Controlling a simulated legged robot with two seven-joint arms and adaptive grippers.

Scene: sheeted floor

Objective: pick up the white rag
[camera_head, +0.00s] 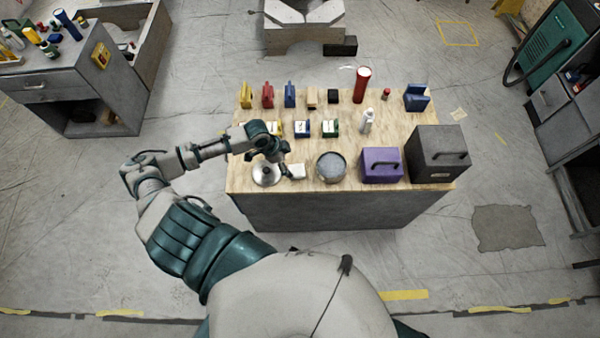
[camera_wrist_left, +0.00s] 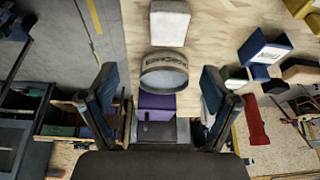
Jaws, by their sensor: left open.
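The white rag (camera_head: 297,171) is a small folded pad lying on the wooden tabletop near its front edge, between a round metal lid and a grey round pot. In the left wrist view the white rag (camera_wrist_left: 169,22) shows at the top, beyond the pot. My left gripper (camera_head: 284,168) is just left of the rag in the head view, over the table. In the left wrist view my left gripper (camera_wrist_left: 158,82) has its two fingers spread apart with nothing held between them. My right gripper is not in view.
The grey pot (camera_head: 331,167) stands right of the rag, then a purple box (camera_head: 381,165) and a dark grey box (camera_head: 437,154). The metal lid (camera_head: 265,175) lies to the left. Small boxes and bottles, including a red cylinder (camera_head: 362,85), stand farther back.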

